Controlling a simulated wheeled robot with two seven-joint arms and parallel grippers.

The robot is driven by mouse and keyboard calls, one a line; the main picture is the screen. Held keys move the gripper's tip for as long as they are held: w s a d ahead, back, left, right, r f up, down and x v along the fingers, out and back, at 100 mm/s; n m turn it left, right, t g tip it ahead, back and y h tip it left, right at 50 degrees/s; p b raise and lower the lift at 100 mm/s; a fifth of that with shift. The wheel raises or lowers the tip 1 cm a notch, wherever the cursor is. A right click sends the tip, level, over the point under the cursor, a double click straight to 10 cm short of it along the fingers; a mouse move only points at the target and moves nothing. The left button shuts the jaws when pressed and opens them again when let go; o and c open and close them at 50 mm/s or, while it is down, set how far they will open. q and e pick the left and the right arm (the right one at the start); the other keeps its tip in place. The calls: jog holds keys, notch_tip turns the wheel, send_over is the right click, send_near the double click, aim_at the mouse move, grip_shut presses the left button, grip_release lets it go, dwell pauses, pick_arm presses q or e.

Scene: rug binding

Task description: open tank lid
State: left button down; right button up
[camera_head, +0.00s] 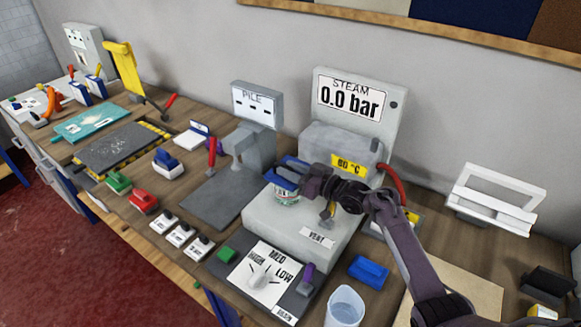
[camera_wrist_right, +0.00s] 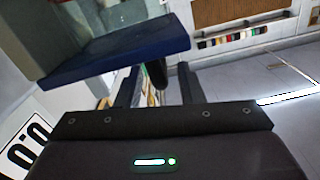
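The tank (camera_head: 287,198), a small clear container with a label, sits at the left end of the pale grey steam unit's top. Its blue lid (camera_head: 283,183) lies over it, partly hidden by my right gripper (camera_head: 300,178). In the right wrist view the lid (camera_wrist_right: 120,55) is a large blue slab close in front of my right gripper (camera_wrist_right: 158,80), overlapping one finger. The two fingers stand apart, with a dark rounded piece between them; I cannot tell whether they touch it. My left gripper is not in view.
The steam unit (camera_head: 270,222) has a display reading 0.0 bar (camera_head: 350,103), a yellow 60 °C sign (camera_head: 349,166) and a VENT label (camera_head: 318,238). A red hose (camera_head: 393,182) curves behind my right arm. The dial panel (camera_head: 264,275), blue block (camera_head: 369,270) and clear cup (camera_head: 345,307) stand in front.

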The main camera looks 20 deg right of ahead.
grip_shut()
dwell(0.3)
